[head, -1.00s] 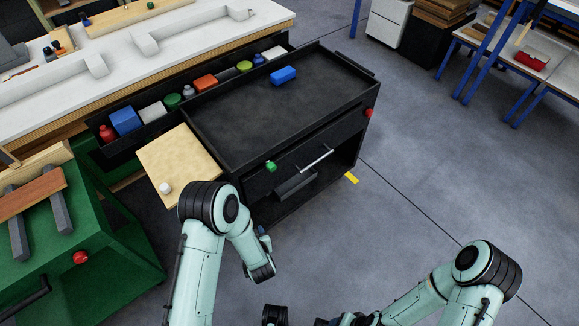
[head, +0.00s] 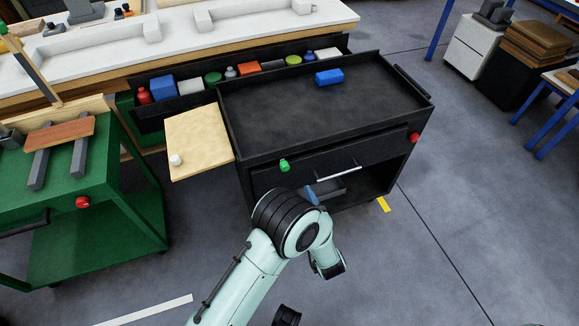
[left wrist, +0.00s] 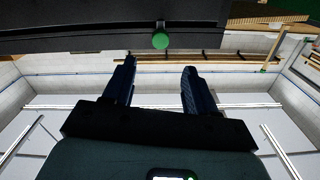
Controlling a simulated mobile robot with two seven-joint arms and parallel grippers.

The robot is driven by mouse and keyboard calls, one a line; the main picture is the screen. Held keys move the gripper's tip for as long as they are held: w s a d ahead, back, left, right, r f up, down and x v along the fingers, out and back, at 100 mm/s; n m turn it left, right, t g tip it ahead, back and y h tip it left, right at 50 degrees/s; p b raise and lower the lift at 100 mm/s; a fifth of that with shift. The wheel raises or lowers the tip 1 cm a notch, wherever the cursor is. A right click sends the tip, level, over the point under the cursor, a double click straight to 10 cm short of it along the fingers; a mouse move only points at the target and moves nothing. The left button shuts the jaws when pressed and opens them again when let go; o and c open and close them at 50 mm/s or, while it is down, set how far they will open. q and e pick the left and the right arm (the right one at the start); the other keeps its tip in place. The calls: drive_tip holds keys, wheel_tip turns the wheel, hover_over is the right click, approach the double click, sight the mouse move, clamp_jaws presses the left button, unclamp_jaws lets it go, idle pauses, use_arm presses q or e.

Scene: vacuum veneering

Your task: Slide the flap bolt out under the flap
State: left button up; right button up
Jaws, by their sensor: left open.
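The flap is a pale wooden panel (head: 198,142) with a white knob, standing out level from the left side of the black cart (head: 335,138). A green knob (head: 285,166) sits on the cart's front near its left corner; whether it is the flap bolt's knob I cannot tell. No bolt shows under the flap. My left gripper is mostly hidden behind its arm in the head view, with a blue finger (head: 309,194) showing below the green knob. In the left wrist view the left gripper (left wrist: 160,68) is open and empty, apart from a green knob (left wrist: 160,40) ahead. My right gripper is out of view.
A green cart (head: 98,192) with a red knob stands at left. A long tray of coloured items (head: 215,78) lies behind the black cart, before the white-topped bench (head: 240,15).

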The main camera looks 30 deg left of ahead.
sight(286, 168)
use_arm(q)
drive_tip(key=b+x, duration=0.1)
drive_tip(key=x, duration=1.1)
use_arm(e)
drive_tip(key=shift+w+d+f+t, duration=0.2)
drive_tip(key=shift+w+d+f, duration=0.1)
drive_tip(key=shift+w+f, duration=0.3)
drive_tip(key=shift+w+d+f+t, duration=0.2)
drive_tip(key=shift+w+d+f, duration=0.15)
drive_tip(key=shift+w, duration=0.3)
